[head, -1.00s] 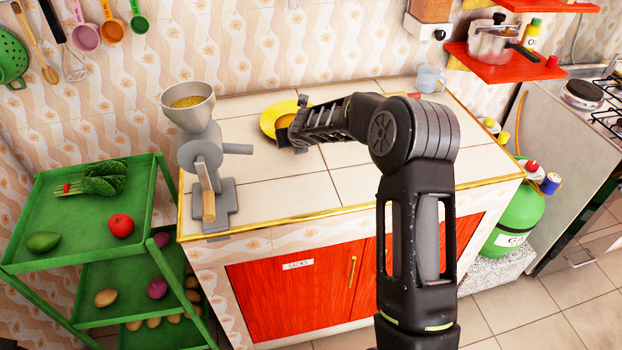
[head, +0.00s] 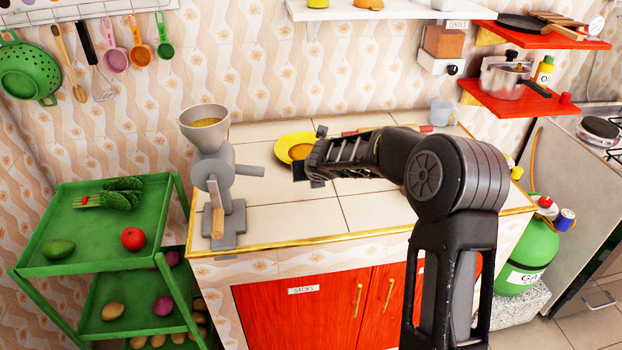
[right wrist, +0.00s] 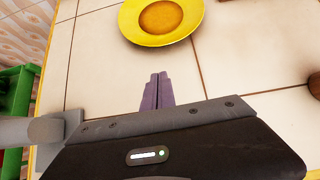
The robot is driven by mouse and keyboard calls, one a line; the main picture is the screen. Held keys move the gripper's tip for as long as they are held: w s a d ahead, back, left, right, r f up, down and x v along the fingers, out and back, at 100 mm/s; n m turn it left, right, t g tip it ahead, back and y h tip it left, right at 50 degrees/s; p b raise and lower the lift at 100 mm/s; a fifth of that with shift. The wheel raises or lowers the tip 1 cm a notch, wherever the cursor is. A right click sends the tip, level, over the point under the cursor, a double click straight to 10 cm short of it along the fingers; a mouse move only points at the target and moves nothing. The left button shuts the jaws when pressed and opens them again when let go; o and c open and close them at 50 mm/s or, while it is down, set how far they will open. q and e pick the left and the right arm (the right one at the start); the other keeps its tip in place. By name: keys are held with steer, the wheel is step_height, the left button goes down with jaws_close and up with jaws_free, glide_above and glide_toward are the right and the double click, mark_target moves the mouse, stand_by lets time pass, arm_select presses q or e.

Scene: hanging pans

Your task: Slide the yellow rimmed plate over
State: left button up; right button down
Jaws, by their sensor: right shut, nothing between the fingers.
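The yellow rimmed plate (head: 283,145), with an orange-brown centre, lies flat on the tiled counter, near the wall and right of the grey grinder. In the right wrist view the plate (right wrist: 190,22) is at the top, its upper edge cut off. My right gripper (head: 308,168) is in front of the plate and hides part of its right side in the head view. In the right wrist view the gripper's fingers (right wrist: 157,88) are shut and empty, with a gap of counter between them and the plate's rim. My left gripper is not in view.
The grey grinder (head: 212,170) stands at the counter's left end. A rolling pin (head: 350,132) lies behind my arm, and a clear mug (head: 441,111) is at the back right. The counter's tiled front (head: 285,215) is clear. A green rack (head: 60,225) stands at the left.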

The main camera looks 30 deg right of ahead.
steer(key=v, duration=0.5)
steer(key=shift+s+a+r, duration=0.15)
steer(key=shift+s+r, duration=0.05)
steer(key=shift+r, duration=0.15)
